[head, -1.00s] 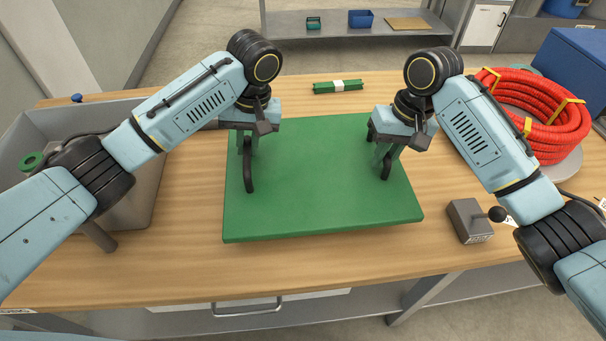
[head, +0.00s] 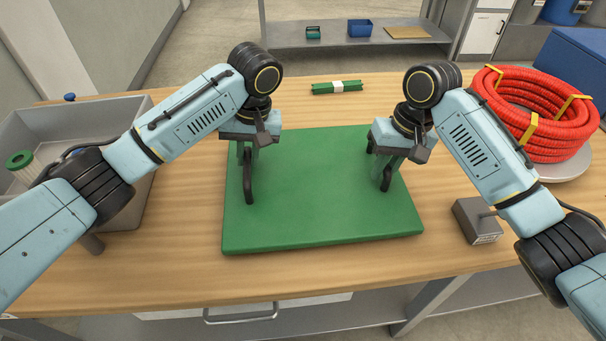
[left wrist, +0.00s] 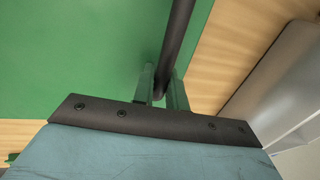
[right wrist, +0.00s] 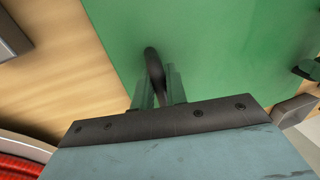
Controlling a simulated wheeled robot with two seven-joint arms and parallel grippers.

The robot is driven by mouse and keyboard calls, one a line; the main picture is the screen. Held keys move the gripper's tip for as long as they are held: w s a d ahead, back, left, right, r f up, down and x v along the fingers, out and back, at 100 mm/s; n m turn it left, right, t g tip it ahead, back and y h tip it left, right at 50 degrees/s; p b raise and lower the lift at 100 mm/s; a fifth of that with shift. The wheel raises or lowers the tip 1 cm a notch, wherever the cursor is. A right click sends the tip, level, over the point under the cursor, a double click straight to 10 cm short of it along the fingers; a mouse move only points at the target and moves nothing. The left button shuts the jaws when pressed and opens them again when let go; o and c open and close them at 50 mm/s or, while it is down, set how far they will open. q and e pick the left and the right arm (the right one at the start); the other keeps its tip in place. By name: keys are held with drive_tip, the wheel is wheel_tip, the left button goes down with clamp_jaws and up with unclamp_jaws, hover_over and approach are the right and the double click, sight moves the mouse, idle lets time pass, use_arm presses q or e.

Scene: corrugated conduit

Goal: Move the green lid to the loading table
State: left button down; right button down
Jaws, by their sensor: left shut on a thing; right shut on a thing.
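My left gripper (head: 247,160) is shut on the left handle (head: 248,186), which also shows in the left wrist view (left wrist: 176,40). My right gripper (head: 385,165) is shut on the right handle (head: 386,180), also in the right wrist view (right wrist: 154,70). The frames do not make clear which table is the loading table.
A grey bin (head: 130,195) is at the left. A red corrugated coil (head: 530,110) on a round base and a grey box (head: 475,222) are at the right. A green bundle (head: 325,88) lies behind the lid. A grey bench (head: 350,38) stands beyond.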

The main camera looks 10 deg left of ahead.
use_arm(q)
drive_tip(key=c, duration=1.8)
unclamp_jaws()
drive_tip(key=shift+s+f, duration=0.1)
drive_tip(key=shift+f, duration=0.3)
use_arm(e)
drive_tip(key=c, duration=1.8)
unclamp_jaws()
drive_tip(key=shift+s+d+f, duration=0.1)
drive_tip(key=shift+f, duration=0.15)
use_arm(q)
drive_tip(key=o, duration=0.4)
drive_tip(key=shift+a, duration=0.1)
use_arm(e)
drive_tip(key=o, duration=0.4)
use_arm(q)
drive_tip(key=shift+r, duration=0.1)
use_arm(e)
drive_tip(key=shift+a, duration=0.35)
use_arm(q)
drive_tip(key=v, duration=0.8)
drive_tip(key=shift+r, duration=0.25)
use_arm(e)
drive_tip(key=v, duration=1.2)
drive_tip(key=shift+w, duration=0.25)
drive_tip(key=shift+r, duration=0.1)
